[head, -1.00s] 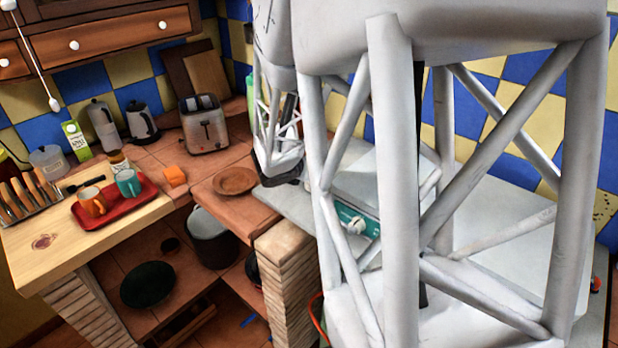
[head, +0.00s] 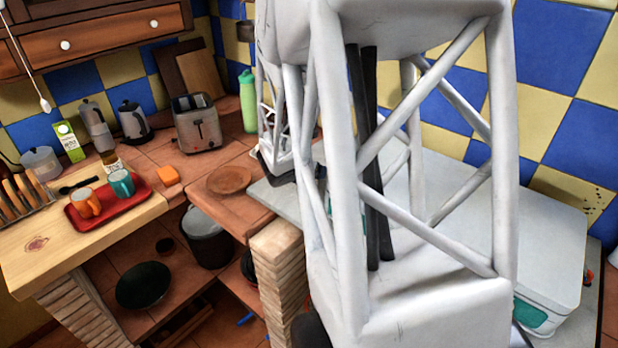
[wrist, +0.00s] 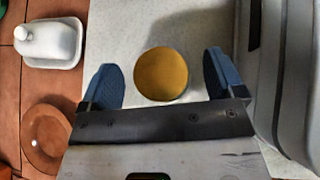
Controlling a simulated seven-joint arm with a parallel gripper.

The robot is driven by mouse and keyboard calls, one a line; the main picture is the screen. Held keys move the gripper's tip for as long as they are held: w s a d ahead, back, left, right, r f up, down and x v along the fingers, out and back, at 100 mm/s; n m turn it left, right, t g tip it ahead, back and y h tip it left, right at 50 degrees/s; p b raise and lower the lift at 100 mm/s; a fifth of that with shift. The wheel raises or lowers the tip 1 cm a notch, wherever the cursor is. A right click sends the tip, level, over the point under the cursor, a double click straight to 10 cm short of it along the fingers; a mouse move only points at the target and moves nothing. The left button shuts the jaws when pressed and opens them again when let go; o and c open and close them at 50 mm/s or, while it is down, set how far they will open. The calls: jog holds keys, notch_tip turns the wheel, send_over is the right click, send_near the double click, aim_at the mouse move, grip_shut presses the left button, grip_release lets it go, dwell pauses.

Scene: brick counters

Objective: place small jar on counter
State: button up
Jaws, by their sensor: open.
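A round golden-yellow top (wrist: 161,74), which looks like the lid of the small jar seen from above, shows in the wrist view over a pale grey counter (wrist: 120,25). My gripper (wrist: 160,64) is open, with one blue finger on either side of the round top and visible gaps on both sides. I cannot tell how far below the fingertips it is. In the head view the small jar is hidden behind my arm, and only a dark part of my gripper shows near the grey counter's left end.
A large white box (head: 540,250) stands on the grey counter, close to the right finger in the wrist view. A brown plate (head: 229,180) and a white butter dish (wrist: 48,42) are to the left. A toaster (head: 198,123) and red tray (head: 108,203) stand farther left.

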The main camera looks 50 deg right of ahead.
jog(key=shift+d+f, duration=0.2)
jog(key=shift+d, duration=0.15)
dwell(0.3)
jog(key=c, duration=1.3)
jog(key=shift+r, duration=0.25)
grip_shut()
jog(key=shift+r, duration=4.8)
